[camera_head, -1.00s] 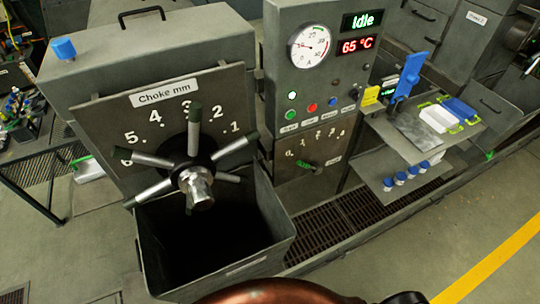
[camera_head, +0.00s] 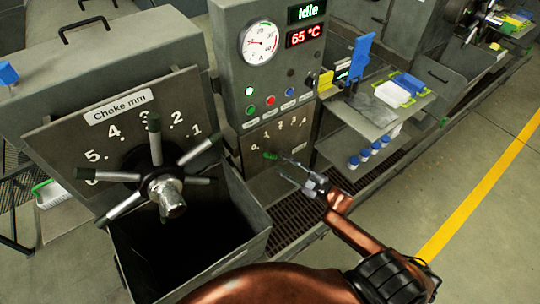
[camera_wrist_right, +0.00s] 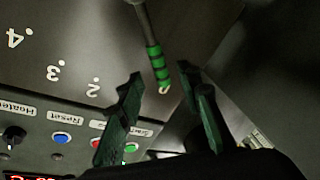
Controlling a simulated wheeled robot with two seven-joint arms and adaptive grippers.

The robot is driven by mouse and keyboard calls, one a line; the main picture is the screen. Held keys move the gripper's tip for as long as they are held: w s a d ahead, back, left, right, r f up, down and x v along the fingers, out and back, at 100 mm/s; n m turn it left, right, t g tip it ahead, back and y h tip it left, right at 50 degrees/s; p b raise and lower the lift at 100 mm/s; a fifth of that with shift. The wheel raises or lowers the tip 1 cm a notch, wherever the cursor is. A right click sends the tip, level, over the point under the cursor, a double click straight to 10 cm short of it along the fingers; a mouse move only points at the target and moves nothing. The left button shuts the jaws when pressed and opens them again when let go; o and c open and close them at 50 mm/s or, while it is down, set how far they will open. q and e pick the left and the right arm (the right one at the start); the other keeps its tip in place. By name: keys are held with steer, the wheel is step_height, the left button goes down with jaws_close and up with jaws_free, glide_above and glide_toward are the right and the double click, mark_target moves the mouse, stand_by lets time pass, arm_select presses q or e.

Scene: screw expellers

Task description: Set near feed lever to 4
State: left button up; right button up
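The near feed lever (camera_head: 270,155) has a green grip and sits on the small numbered panel (camera_head: 260,184) below the buttons. In the right wrist view the green-striped lever (camera_wrist_right: 157,62) has its tip beside a small pale mark, apparently the 0; the numerals 2, 3 and 4 show farther left. My right gripper (camera_head: 287,168) is just right of the lever in the head view. In the right wrist view this gripper (camera_wrist_right: 160,73) is open, with the lever's tip between its two fingers and no clear grip. My left gripper is not in view.
The choke handwheel (camera_head: 163,187) and an open dark bin (camera_head: 215,268) stand left of the lever. The control box (camera_head: 228,75) with buttons and an Idle display is above. A shelf (camera_head: 335,152) with blue-capped jars is close on the right.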

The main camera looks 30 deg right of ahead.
mark_target(272, 157)
steer(key=x, duration=0.4)
steer(key=r+x, duration=0.1)
steer(key=x, duration=0.1)
steer(key=shift+w+a+p, duration=0.3)
steer(key=shift+w+a+f, duration=0.15)
steer(key=shift+w, duration=0.4)
steer(key=shift+c, duration=0.6)
jaws_close()
